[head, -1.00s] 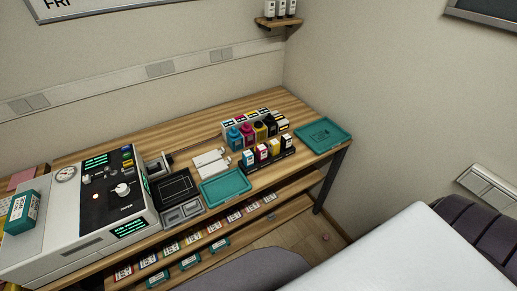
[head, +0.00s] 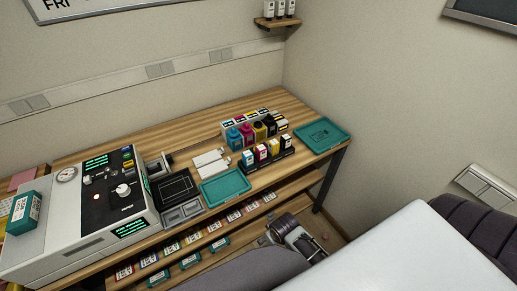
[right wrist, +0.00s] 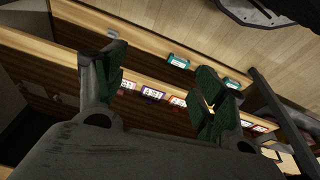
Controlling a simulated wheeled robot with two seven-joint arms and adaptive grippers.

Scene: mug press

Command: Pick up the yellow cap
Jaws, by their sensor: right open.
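A yellow ink bottle (head: 259,131) stands in the row of bottles on the table, between the magenta bottle (head: 247,132) and the black bottle (head: 270,127). A yellow cap is too small to tell apart from the bottle in the head view. My right wrist and hand (head: 292,232) show below the table's front edge, apart from the bottles. In the right wrist view the right gripper (right wrist: 163,88) is open, with nothing between its green-padded fingers. The bottles are not in that view. My left gripper is not in view.
Small cartridges in a black holder (head: 268,162) stand in front of the bottles. A teal tray (head: 225,187) lies left of them, and another teal tray (head: 323,136) lies right. A grey machine (head: 85,205) fills the left end. Shelves with labelled boxes sit below.

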